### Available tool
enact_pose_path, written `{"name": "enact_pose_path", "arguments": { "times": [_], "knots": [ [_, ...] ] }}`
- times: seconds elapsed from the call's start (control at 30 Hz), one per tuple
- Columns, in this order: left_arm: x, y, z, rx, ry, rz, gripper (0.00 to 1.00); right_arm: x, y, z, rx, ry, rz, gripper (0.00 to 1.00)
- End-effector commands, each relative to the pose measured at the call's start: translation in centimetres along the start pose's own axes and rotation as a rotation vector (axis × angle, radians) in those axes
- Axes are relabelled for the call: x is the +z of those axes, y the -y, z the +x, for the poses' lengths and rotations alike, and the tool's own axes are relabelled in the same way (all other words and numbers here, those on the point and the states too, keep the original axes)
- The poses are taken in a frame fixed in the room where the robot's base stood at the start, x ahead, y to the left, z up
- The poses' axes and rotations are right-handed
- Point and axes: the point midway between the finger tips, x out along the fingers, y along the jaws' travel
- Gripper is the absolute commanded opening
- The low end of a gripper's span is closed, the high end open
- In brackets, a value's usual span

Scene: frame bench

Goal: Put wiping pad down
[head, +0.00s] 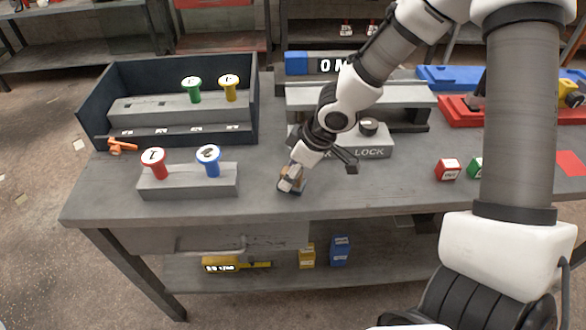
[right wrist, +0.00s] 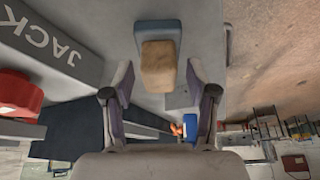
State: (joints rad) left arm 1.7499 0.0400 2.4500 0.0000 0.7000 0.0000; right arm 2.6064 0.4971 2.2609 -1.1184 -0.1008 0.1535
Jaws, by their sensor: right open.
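The wiping pad (head: 296,187), a tan block with a blue part, rests on the grey bench top near the front edge, partly hidden by my right gripper (head: 316,168). The right wrist view shows the pad's tan part (right wrist: 158,66) in the space between the fingers of my right gripper (right wrist: 160,82), with the blue part beyond. The fingers are spread, with a visible gap on each side of the pad. My left gripper is not in view.
A grey block lettered LOCK (head: 374,146) with a dark knob stands just behind my right gripper. A grey stand (head: 188,184) with red and blue knobs is at left, before a dark open box (head: 100,108). Bench room is free between stand and pad.

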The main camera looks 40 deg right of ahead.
Motion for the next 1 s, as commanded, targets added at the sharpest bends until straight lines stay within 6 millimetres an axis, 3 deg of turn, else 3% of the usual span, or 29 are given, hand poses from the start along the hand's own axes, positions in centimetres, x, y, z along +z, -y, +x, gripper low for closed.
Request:
{"name": "enact_pose_path", "arguments": {
  "times": [0.17,0.4,0.6,1.0],
  "knots": [
    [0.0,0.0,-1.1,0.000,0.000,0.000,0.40,-0.3,0.0,-1.8,0.001,-0.004,0.002,0.57],
    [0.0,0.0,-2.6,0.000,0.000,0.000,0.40,-0.4,0.0,-7.9,0.001,-0.009,0.002,0.57],
    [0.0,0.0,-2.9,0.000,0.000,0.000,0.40,-0.2,0.0,-11.6,0.001,-0.004,0.000,0.57],
    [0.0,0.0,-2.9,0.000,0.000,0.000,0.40,-0.1,0.0,-12.3,0.000,0.000,0.000,0.57]
  ]
}}
